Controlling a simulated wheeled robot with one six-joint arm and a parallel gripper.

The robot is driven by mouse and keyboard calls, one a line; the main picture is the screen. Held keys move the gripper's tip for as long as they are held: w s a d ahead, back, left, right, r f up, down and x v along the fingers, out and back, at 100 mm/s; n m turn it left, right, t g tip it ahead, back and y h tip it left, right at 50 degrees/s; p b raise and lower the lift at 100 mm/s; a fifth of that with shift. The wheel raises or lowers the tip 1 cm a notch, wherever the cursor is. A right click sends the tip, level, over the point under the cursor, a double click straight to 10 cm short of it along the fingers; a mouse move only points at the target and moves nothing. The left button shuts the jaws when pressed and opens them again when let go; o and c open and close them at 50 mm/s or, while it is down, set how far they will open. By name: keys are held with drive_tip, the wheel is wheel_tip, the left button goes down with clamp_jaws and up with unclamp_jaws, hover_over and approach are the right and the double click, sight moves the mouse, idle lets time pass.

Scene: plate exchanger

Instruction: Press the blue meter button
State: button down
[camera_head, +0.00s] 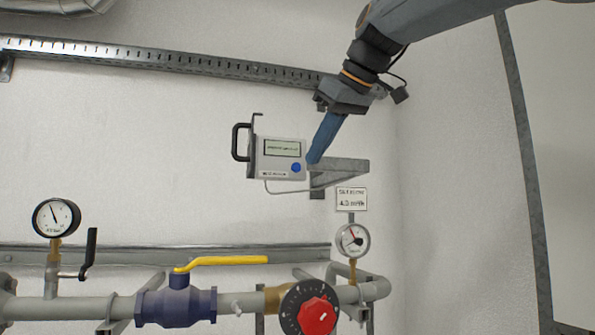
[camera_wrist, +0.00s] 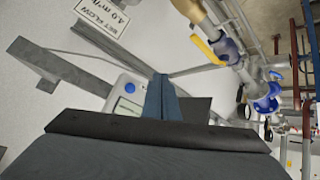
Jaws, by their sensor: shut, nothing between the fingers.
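The meter (camera_head: 268,165) is a light grey box with a small greenish display, mounted on a wall bracket in the middle of the head view. Its round blue button (camera_head: 296,167) is at the lower right of its face. My gripper (camera_head: 312,160) comes down from the upper right, its blue fingers shut and empty. The fingertips appear just right of the button; I cannot tell whether they touch the meter. In the wrist view the meter (camera_wrist: 117,101) is partly hidden behind my gripper (camera_wrist: 161,77), and the blue button (camera_wrist: 130,88) shows left of the fingertips.
A black handle (camera_head: 236,143) stands left of the meter, and a grey bracket (camera_head: 345,166) juts out at its right. Below are a sign (camera_head: 351,199), gauges (camera_head: 352,240), a yellow valve lever (camera_head: 225,261) and a red knob (camera_head: 317,316).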

sight(296, 167)
drive_tip(key=shift+s+a, duration=0.1)
drive_tip(key=w+a+p, duration=0.2)
drive_tip(key=w+p, duration=0.2)
drive_tip(key=w, duration=0.4)
drive_tip(key=shift+w+a, duration=0.2)
drive_tip(key=shift+w, duration=0.05)
drive_tip(key=shift+w, duration=0.1)
idle(2.1)
drive_tip(key=shift+w+a+p, duration=0.1)
drive_tip(key=shift+w+p, duration=0.15)
drive_tip(key=shift+p, duration=0.2)
drive_tip(key=shift+w+a, duration=0.15)
drive_tip(key=shift+w, duration=0.25)
idle(0.5)
drive_tip(key=shift+s+d, duration=0.25)
drive_tip(key=shift+s, duration=0.55)
